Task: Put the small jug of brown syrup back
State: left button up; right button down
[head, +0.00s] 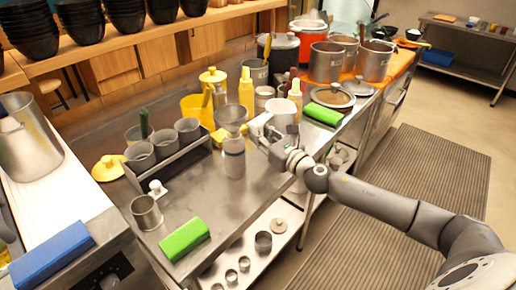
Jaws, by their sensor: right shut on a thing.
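A small white jug (284,108) is at my right gripper (261,130), near the middle of the steel counter. The gripper is shut on it, but the contact is partly hidden by the fingers and wrist. No brown syrup shows inside the jug at this size, and I cannot tell whether its base touches the counter. My right arm reaches in from the lower right. My left gripper is not in view.
A grey bottle (234,165) with a funnel (231,117) stands just left of the gripper. Yellow bottles (246,90), a rack of metal cups (166,158) and a green block (322,115) are close by.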

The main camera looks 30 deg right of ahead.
jog(key=f+b, duration=0.3)
jog(key=shift+w+a, duration=0.3)
jog(key=shift+f+b, duration=0.5)
jog(key=shift+r, duration=0.1)
jog(key=c, duration=1.8)
grip_release()
jog(key=shift+f, duration=0.2)
jog(key=shift+c, duration=0.2)
jog(key=o, duration=0.5)
jog(key=shift+c, duration=0.2)
jog(key=shift+r, duration=0.1)
